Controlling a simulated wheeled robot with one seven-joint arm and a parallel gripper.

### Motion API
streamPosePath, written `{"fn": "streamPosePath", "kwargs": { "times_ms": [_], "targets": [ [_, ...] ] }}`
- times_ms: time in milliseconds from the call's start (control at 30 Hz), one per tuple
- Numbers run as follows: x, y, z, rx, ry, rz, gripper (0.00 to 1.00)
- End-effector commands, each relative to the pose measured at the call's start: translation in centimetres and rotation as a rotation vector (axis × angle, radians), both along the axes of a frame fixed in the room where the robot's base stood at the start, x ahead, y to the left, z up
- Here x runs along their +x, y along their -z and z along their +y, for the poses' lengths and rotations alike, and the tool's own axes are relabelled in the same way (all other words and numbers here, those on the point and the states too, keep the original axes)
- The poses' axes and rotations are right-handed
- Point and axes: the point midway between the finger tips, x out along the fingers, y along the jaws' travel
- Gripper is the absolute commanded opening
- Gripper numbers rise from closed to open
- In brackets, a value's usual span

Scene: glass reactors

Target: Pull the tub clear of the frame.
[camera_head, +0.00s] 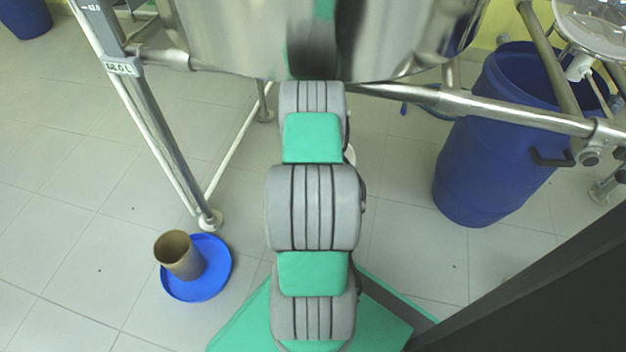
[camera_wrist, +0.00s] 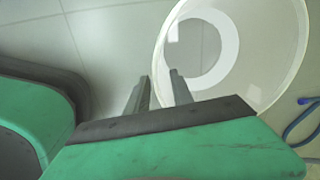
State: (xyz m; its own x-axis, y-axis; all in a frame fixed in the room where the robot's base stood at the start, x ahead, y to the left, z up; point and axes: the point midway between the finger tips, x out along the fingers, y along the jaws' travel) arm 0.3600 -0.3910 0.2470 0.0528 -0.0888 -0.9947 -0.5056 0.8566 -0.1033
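A round, clear-walled tub with a pale rim (camera_wrist: 303,45) fills the upper right of the wrist view. A white ring shows inside it. My gripper (camera_wrist: 160,76) points at the tub's near left edge. Its two fingers stand apart with a gap between them, and the edge runs close to the gap. I cannot tell whether either finger touches it. In the head view my arm and the steel vessel hide the gripper and most of the space below. The steel frame (camera_head: 480,108) crosses there, and a small whitish edge shows beside my arm.
A large blue barrel (camera_head: 490,150) stands at the right by the frame. A blue dish (camera_head: 215,275) with a brown cup (camera_head: 178,256) sits on the floor at left, near a frame foot (camera_head: 210,220). A blue hose (camera_wrist: 300,122) lies right of the tub. The left floor is mostly clear.

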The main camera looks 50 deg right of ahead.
Motion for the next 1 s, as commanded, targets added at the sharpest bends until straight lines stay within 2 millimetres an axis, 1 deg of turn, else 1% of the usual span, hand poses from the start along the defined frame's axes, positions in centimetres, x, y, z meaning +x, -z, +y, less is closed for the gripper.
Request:
{"fn": "streamPosePath", "kwargs": {
  "times_ms": [67, 167, 267, 400, 500, 600, 733, 1000],
  "targets": [
    [0.0, 0.0, 0.0, 0.000, -0.001, 0.000, 0.28],
    [0.0, 0.6, 0.0, 0.000, -0.002, 0.000, 0.28],
    [0.1, 2.0, -0.1, 0.001, -0.003, 0.001, 0.28],
    [0.2, 4.6, -0.3, 0.000, -0.004, 0.000, 0.28],
    [0.3, 6.2, -0.5, -0.001, -0.004, 0.000, 0.28],
    [0.4, 7.3, -0.6, -0.001, -0.004, 0.000, 0.28],
    [0.5, 7.8, -0.7, -0.001, -0.004, 0.000, 0.28],
    [0.5, 7.7, -0.7, -0.001, -0.004, 0.000, 0.27]
  ]
}}
